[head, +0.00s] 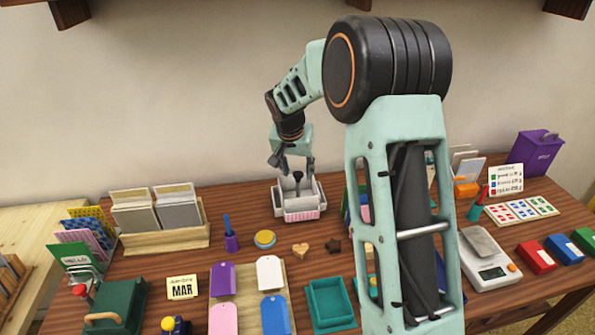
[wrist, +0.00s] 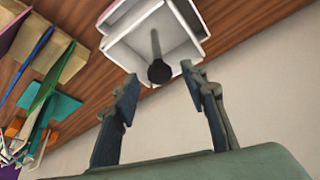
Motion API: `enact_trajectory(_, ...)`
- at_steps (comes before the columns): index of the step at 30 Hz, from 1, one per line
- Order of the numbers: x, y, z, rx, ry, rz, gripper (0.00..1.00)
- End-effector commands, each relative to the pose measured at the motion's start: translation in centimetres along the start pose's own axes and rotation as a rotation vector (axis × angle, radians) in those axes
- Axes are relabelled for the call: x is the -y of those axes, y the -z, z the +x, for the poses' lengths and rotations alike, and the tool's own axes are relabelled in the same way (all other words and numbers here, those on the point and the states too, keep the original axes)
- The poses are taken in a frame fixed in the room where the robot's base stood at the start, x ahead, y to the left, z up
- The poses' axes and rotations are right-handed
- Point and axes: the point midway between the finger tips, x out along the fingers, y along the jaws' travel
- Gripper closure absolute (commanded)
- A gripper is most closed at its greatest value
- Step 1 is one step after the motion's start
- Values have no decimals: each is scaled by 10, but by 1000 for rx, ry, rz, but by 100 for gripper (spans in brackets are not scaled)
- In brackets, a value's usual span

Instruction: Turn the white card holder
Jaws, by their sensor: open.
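The white card holder (head: 279,207) stands on the wooden table near its back edge, with several open compartments and pink cards at its front. A post with a black knob (head: 298,176) rises from its middle. My gripper (head: 293,166) is above the holder, pointing down, with its fingers apart. In the wrist view the holder (wrist: 126,54) is at the top, and its black knob (wrist: 159,73) lies between the fingertips of my gripper (wrist: 158,74), with gaps on both sides. Nothing is held. My arm hides part of the table to the right.
A wooden rack with grey cards (head: 170,238) stands left of the holder. A purple stamp (head: 231,240), a yellow-rimmed round pad (head: 265,239) and a wooden heart (head: 300,250) lie in front. Coloured tags and a teal tray (head: 330,303) are nearer. The wall is close behind.

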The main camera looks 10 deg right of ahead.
Motion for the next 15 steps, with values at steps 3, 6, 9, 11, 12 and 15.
enact_trajectory(3,0,0,5,0,0,1,60)
enact_trajectory(6,0,0,6,0,0,1,60)
enact_trajectory(9,0,0,6,0,0,0,60)
enact_trajectory(11,0,0,6,0,0,0,61)
enact_trajectory(12,0,0,6,0,0,0,65)
enact_trajectory(15,0,0,6,0,0,0,76)
